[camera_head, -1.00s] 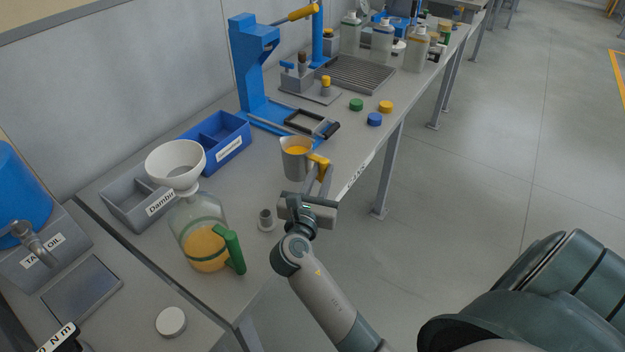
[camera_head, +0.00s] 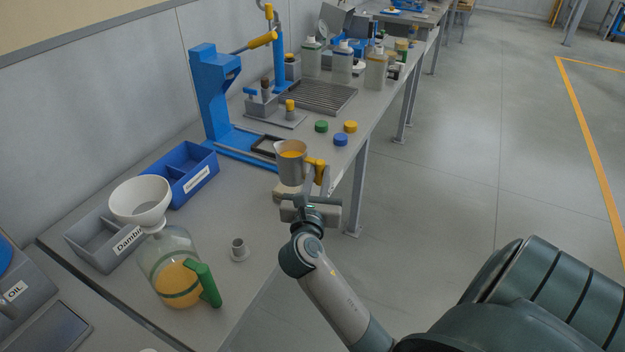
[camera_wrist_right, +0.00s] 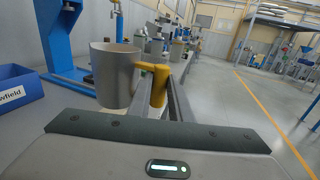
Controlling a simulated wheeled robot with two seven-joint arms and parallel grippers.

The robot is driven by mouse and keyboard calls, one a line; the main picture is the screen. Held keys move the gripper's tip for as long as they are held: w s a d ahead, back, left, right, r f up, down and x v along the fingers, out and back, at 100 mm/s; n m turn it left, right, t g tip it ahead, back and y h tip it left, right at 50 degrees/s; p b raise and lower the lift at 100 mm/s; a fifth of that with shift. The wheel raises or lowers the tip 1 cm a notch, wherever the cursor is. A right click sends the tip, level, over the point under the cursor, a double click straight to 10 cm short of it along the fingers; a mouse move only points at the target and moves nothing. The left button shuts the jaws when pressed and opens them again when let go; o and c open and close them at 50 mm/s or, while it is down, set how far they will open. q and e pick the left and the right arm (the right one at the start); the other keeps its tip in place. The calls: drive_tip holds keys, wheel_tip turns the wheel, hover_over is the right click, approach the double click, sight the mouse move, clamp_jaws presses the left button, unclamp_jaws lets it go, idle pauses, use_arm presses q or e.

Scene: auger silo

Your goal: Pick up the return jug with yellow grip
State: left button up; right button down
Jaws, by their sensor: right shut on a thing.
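The return jug is a grey metal jug (camera_head: 291,166) with a yellow grip (camera_head: 316,168) on its right side and amber liquid inside. It stays upright and appears raised above the bench near its front edge. My right gripper (camera_head: 320,182) is shut on the yellow grip. In the right wrist view the jug (camera_wrist_right: 114,76) stands in front of the palm, with the yellow grip (camera_wrist_right: 158,86) between the fingers (camera_wrist_right: 168,98). My left gripper is not in view.
A glass jug with a green handle (camera_head: 176,283) bears a white funnel (camera_head: 140,200) at the front left. A small grey cup (camera_head: 238,246), grey and blue bins (camera_head: 188,172) and a blue press stand (camera_head: 212,100) are nearby. Coloured caps (camera_head: 341,140) lie behind. Open floor is right.

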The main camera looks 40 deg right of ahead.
drive_tip(key=shift+s+d+r, duration=0.1)
drive_tip(key=shift+d+r, duration=0.2)
drive_tip(key=shift+d, duration=0.1)
drive_tip(key=shift+d+r, duration=0.1)
idle(0.7)
